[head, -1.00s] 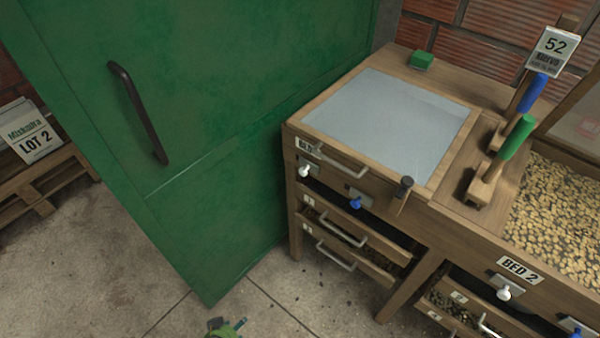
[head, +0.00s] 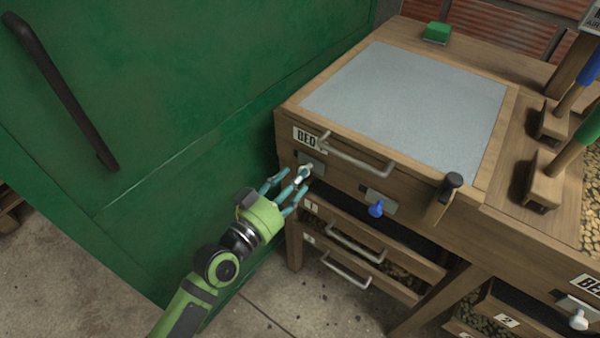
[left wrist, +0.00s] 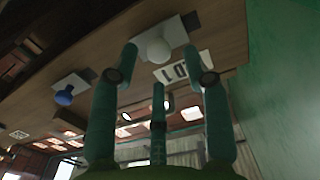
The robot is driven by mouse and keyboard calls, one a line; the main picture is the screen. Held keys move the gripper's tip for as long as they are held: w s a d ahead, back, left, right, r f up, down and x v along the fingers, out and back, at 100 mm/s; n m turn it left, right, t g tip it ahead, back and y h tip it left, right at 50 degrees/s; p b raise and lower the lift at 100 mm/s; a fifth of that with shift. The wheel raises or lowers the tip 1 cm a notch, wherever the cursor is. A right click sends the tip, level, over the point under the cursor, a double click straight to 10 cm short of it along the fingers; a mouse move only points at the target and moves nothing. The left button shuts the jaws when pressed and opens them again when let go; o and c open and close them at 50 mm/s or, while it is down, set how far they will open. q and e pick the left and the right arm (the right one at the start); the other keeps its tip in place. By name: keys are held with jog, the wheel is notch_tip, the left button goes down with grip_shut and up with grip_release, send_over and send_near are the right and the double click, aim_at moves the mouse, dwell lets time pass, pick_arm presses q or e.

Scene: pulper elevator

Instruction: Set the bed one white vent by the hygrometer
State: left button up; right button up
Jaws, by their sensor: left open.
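The white vent knob (head: 304,171) sits on a metal plate at the left of the bed one front, below the label BED 1 (head: 308,139). My left gripper (head: 291,190) is open, with its teal fingers around or just short of the white knob; I cannot tell if they touch it. In the left wrist view the white knob (left wrist: 158,50) shows beyond the open fingers, near the label. The blue vent knob (head: 376,209) is to the right on the same front. No hygrometer can be made out. My right gripper is not in view.
A green door (head: 150,130) stands close on the left of the bench. A long handle (head: 357,158) juts out above the knobs, and drawers with handles (head: 355,243) lie below. A dark-topped lever (head: 447,195) stands at the right of the front.

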pick_arm(q)
jog(key=shift+x, duration=1.45)
grip_shut()
